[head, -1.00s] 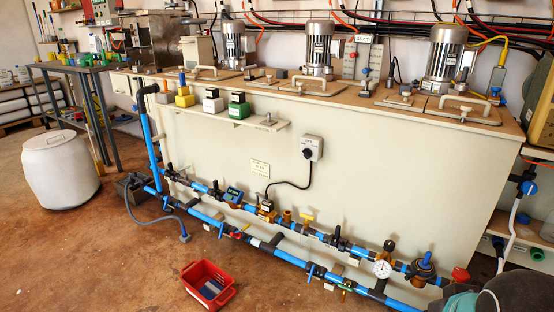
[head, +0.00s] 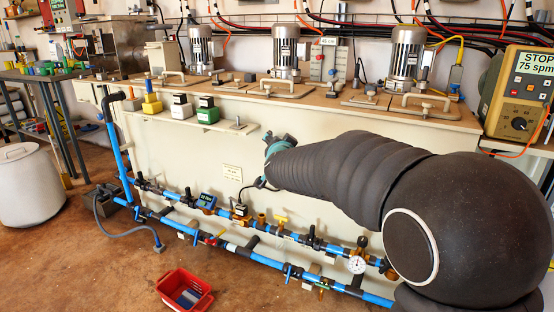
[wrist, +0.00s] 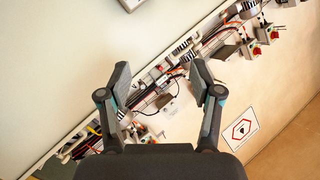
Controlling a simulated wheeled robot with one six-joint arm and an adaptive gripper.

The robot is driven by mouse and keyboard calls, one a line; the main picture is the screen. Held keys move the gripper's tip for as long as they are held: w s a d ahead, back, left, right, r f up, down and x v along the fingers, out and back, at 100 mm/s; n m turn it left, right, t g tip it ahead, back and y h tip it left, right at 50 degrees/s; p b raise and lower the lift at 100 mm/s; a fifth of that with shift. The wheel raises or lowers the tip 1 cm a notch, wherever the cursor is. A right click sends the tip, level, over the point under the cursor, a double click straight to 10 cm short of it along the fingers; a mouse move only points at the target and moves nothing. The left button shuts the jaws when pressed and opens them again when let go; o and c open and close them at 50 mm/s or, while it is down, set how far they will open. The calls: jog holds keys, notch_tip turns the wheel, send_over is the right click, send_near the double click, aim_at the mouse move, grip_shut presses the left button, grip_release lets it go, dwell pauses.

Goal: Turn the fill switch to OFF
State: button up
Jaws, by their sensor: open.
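The grey switch box with a black knob, seen on the tank front a second ago, is now hidden behind my arm in the head view. I cannot read its label. Part of its black cable (head: 268,187) shows below my arm. My gripper (head: 272,138) is in front of the upper tank front (head: 215,147), left of my forearm. In the wrist view my gripper (wrist: 160,74) has its two fingers wide apart with nothing between them. No switch knob can be made out clearly there.
Blue pipes (head: 273,259) with valves and a gauge (head: 357,265) run low along the tank. Motors and handled lids stand on top. A shelf (head: 205,121) with small containers juts out left of my gripper. A red crate (head: 184,288) lies on the floor.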

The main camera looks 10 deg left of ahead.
jog(key=w+a+f+m+t+h, duration=0.1)
jog(key=w+a+f+m+h, duration=0.25)
jog(key=f, duration=0.35)
jog(key=w+a+f+m+h, duration=0.3)
jog(key=a+f+h, duration=0.2)
jog(key=f, duration=0.2)
jog(key=p+x, duration=0.1)
jog(key=x, duration=1.2)
jog(key=shift+d, duration=0.2)
jog(key=c, duration=1.1)
jog(key=shift+c, duration=0.2)
